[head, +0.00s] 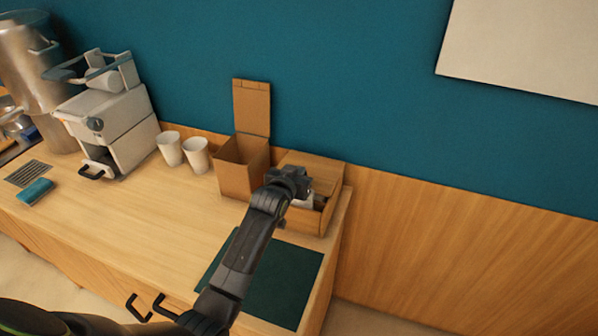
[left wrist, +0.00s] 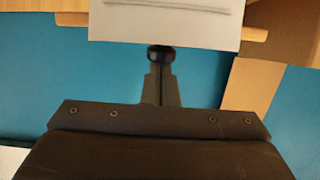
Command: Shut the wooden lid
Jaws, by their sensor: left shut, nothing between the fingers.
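A tall wooden box (head: 236,178) stands against the wall with its top open. Its wooden lid (head: 252,107) stands upright at the back, above the box. My left gripper (head: 289,182) is to the right of this box, at the front of a lower, wider wooden box (head: 322,170). It is apart from the upright lid, shut and empty. In the left wrist view the dark closed fingers (left wrist: 161,75) point at a pale grey panel; I cannot tell what the panel is. My right gripper is not in view.
Two white cups (head: 182,151) stand left of the tall box, with a coffee machine (head: 108,125) further left. A dark green mat (head: 285,283) lies under my arm at the counter's front right. The middle counter (head: 130,215) is clear. A teal wall rises behind.

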